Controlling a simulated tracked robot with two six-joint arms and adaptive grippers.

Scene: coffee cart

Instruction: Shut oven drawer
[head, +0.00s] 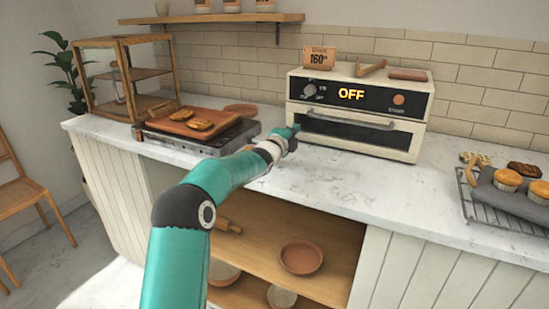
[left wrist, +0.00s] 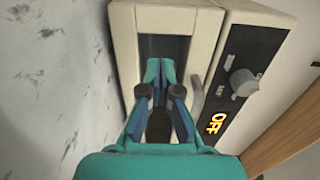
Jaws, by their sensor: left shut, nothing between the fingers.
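The cream oven (head: 420,118) stands on the white counter against the tiled wall. Its drawer front (head: 340,129), with a dark window and a grey bar handle (head: 352,121), lies below the black control panel. The drawer front looks close to flush with the oven body, but I cannot tell whether a small gap is left. My left gripper (head: 292,134) is shut and empty at the left end of the drawer front. In the left wrist view the gripper (left wrist: 158,78) covers part of the dark window, beside the handle (left wrist: 197,97); contact cannot be told. My right gripper is out of view.
The oven display reads OFF (head: 351,94). A sign and small wooden items lie on the oven top. Left are a flat appliance with a pastry tray (head: 222,141) and a wooden cabinet (head: 128,80). A muffin tray on a rack (head: 490,206) is right. Counter before the oven is clear.

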